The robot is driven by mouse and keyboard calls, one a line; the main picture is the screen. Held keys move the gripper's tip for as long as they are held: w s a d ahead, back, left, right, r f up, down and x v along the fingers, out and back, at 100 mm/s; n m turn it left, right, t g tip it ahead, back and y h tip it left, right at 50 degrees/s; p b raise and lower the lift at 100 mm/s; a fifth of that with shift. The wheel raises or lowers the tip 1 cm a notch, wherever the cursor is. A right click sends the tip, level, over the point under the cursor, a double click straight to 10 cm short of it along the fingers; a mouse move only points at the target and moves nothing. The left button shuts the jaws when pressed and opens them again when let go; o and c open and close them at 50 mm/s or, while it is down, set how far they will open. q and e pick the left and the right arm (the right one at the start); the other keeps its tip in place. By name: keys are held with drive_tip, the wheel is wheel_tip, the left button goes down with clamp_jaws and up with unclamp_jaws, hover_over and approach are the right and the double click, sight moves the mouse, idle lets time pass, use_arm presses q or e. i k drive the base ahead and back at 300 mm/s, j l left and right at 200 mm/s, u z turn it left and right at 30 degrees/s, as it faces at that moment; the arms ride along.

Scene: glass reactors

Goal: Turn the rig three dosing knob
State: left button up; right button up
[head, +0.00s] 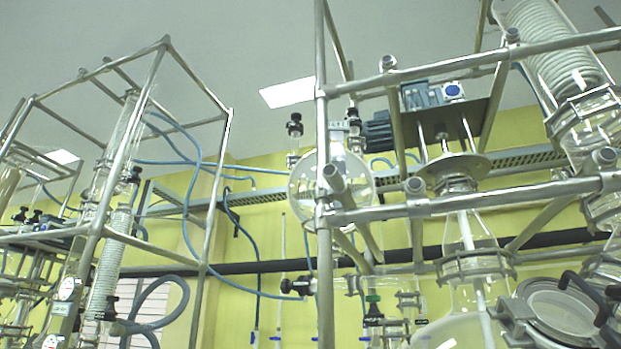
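A steel-framed glass reactor rig (324,200) fills the right half of the head view. A round glass flask (331,187) sits behind its front post. A black knob (295,128) stands upright on a narrow glass piece at the flask's left, and another black knob (353,122) is above the flask. A black knob (301,286) points left on a horizontal glass tube lower down. A black and green valve (373,308) is below that tube. I cannot tell which knob is the rig three dosing knob, as no rig number is readable. Neither gripper is in view.
A second framed rig (164,150) with coiled glass condensers stands at the left. Blue hoses (187,215) hang between the rigs against the yellow wall (266,215). A lidded glass vessel (562,312) is at the lower right. Steel bars cross in front of the right rig.

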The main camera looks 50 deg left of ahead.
sight(285, 285)
drive_tip(key=u, duration=0.9)
drive_tip(key=i+j+z, duration=0.1)
drive_tip(key=j, duration=0.3)
drive_tip(key=i+j+z, duration=0.15)
drive_tip(key=j, duration=0.3)
drive_tip(key=i+j+z, duration=0.1)
drive_tip(key=i+j, duration=0.15)
drive_tip(key=j, duration=0.2)
drive_tip(key=i+j+z, duration=0.15)
drive_tip(key=j, duration=0.3)
drive_tip(key=j+z, duration=0.1)
drive_tip(key=j, duration=0.35)
drive_tip(key=i+j+z, duration=0.15)
drive_tip(key=j, duration=0.35)
